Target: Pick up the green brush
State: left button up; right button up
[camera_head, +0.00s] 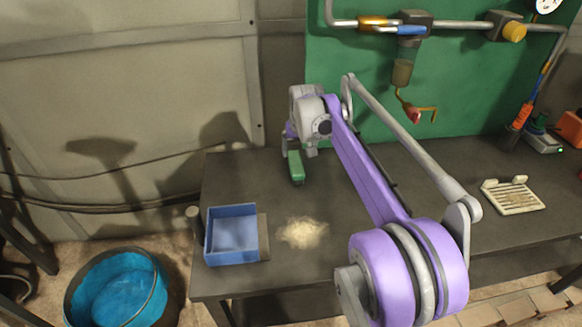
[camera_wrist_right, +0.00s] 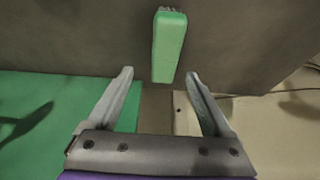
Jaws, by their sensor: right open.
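The green brush (camera_head: 296,167) lies near the back of the dark table in the head view. In the right wrist view the brush (camera_wrist_right: 169,45) has a smooth green body, with pale bristles at its top end. My right gripper (camera_head: 301,146) is at the brush's far end, its fingers pointing down. No finger visibly touches the brush. My left gripper is not in view.
A blue bin (camera_head: 232,235) stands at the table's front left, beside a pale pile (camera_head: 302,232). A cream slatted dish (camera_head: 512,196) is at the right. A green panel with pipes (camera_head: 462,60) rises behind the table. A blue-lined bucket (camera_head: 118,290) stands on the floor.

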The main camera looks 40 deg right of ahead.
aim_at(295, 160)
jog(key=shift+a+b+x, duration=0.15)
jog(key=shift+a+x, duration=0.05)
jog(key=shift+x, duration=1.45)
jog(key=shift+a+b+x, duration=0.15)
jog(key=shift+a+x, duration=0.05)
jog(key=shift+x, duration=1.45)
jog(key=shift+w+f, duration=0.1)
jog(key=shift+f, duration=0.15)
grip_shut()
